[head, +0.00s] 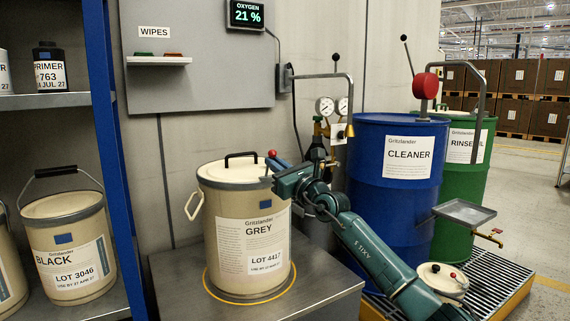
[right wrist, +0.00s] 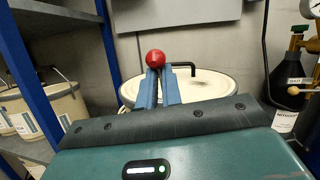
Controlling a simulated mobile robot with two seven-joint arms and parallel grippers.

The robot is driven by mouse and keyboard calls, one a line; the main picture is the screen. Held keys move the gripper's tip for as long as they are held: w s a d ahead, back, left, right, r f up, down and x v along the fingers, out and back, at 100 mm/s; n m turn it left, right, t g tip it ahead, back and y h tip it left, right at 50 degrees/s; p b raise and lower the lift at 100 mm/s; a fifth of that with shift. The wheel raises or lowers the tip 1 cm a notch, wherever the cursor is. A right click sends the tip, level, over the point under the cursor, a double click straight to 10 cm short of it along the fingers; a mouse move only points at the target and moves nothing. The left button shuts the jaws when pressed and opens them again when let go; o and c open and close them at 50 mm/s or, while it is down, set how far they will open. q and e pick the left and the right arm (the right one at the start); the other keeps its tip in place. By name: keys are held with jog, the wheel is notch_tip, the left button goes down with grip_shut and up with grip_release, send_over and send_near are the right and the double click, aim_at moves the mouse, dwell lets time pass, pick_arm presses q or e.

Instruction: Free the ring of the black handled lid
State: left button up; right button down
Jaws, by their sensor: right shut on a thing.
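The cream GREY drum (head: 252,247) stands upright on a metal bench. Its cream lid (head: 218,170) has a black handle (head: 240,156) and also shows in the right wrist view (right wrist: 208,86). A grey ring (head: 225,184) runs around the lid's edge. A red ball knob (head: 272,153) sits at the ring's right side and shows beyond my fingertips in the right wrist view (right wrist: 155,58). My right gripper (head: 270,173) is shut at the knob's lever, which its fingers mostly hide; they also show in the right wrist view (right wrist: 158,82). My left gripper is out of view.
A blue post (head: 112,150) and shelf with a BLACK pail (head: 72,245) stand left. The CLEANER drum (head: 385,210) and green drum (head: 466,200) stand right on a grated pallet. The oxygen display (head: 247,14) reads 21 %. The bench front (head: 320,285) is bare.

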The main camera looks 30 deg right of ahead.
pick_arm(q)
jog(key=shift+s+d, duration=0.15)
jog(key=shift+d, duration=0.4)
pick_arm(e)
jog(key=shift+s+t, duration=0.1)
jog(key=shift+t, duration=0.2)
jog(key=shift+a, duration=0.1)
jog(key=c, duration=1.6)
grip_release()
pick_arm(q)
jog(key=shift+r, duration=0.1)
pick_arm(e)
jog(key=shift+o, duration=0.2)
jog(key=shift+f, duration=0.1)
jog(key=shift+s, duration=0.1)
pick_arm(q)
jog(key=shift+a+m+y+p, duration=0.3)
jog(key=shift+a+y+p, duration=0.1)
jog(key=shift+p, duration=1.15)
pick_arm(e)
jog(key=v, duration=1.3)
